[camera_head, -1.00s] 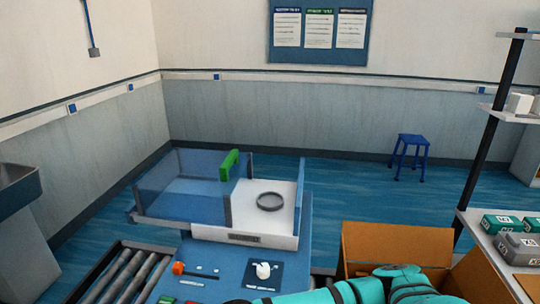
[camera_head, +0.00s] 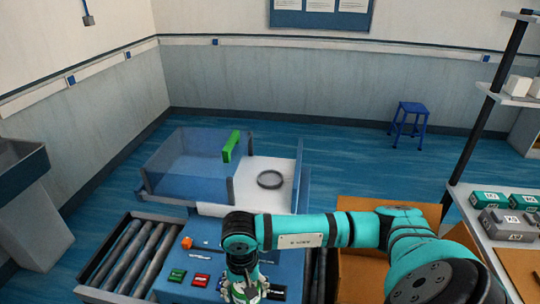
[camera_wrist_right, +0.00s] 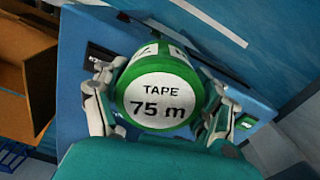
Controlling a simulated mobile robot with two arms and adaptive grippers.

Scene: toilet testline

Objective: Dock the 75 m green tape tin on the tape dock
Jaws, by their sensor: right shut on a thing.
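My right gripper (camera_head: 243,292) is low over the blue bench at the bottom of the head view. In the right wrist view the gripper (camera_wrist_right: 160,110) is shut on the green tape tin (camera_wrist_right: 158,92), its fingers on either side. The tin's round white face reads "TAPE 75 m". In the head view the tin is hard to make out at the gripper. I cannot pick out the tape dock with certainty. The wrist view shows blue bench top around the tin, but the tin hides what is below it. My left gripper is not in view.
On the blue bench (camera_head: 225,267) lie a green block (camera_head: 177,275), a red block (camera_head: 201,280) and an orange piece (camera_head: 187,242). Rollers (camera_head: 128,258) are left; a cardboard box (camera_head: 352,270) and shelf are right.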

